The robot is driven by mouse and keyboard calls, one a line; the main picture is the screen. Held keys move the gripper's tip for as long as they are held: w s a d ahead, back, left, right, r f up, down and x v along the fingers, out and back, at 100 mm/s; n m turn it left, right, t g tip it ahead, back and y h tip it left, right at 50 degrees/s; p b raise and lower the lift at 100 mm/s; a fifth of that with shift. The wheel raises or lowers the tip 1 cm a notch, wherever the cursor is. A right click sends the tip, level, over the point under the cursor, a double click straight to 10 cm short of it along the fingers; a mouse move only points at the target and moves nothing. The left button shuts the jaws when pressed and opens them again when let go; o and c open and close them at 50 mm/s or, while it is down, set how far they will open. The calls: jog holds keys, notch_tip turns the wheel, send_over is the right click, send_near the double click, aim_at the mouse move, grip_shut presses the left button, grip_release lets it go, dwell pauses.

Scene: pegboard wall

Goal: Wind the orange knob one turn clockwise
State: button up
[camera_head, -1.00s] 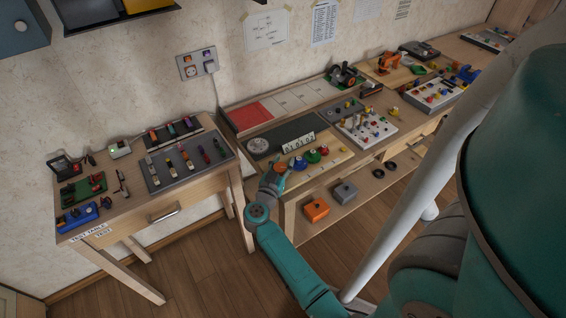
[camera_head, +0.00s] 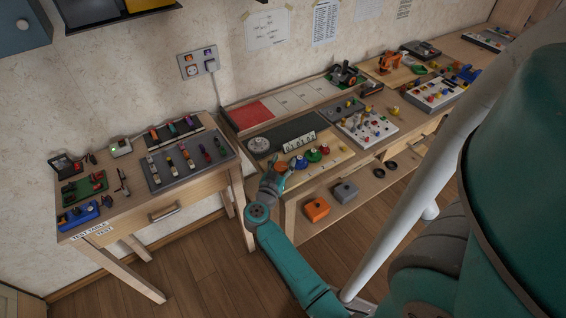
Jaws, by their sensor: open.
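The orange knob (camera_head: 283,166) is at the left end of a row of knobs on a light wooden board, in front of a row of number cards (camera_head: 299,142). A blue knob (camera_head: 301,163), a green knob (camera_head: 313,156) and a red knob (camera_head: 325,150) follow to its right. My gripper (camera_head: 279,171) is open, right at the orange knob, and hides part of it. The view is too small to tell whether the fingers are around the knob or touching it.
A round dial (camera_head: 258,144) lies behind the gripper. A grey panel with several small knobs (camera_head: 366,127) stands to the right. An orange box (camera_head: 316,209) and a grey box (camera_head: 345,191) sit on the lower shelf. A separate test table (camera_head: 205,180) stands left.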

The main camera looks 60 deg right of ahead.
jog(key=s+a, duration=0.1)
jog(key=a, duration=1.1)
jog(key=shift+s, duration=0.1)
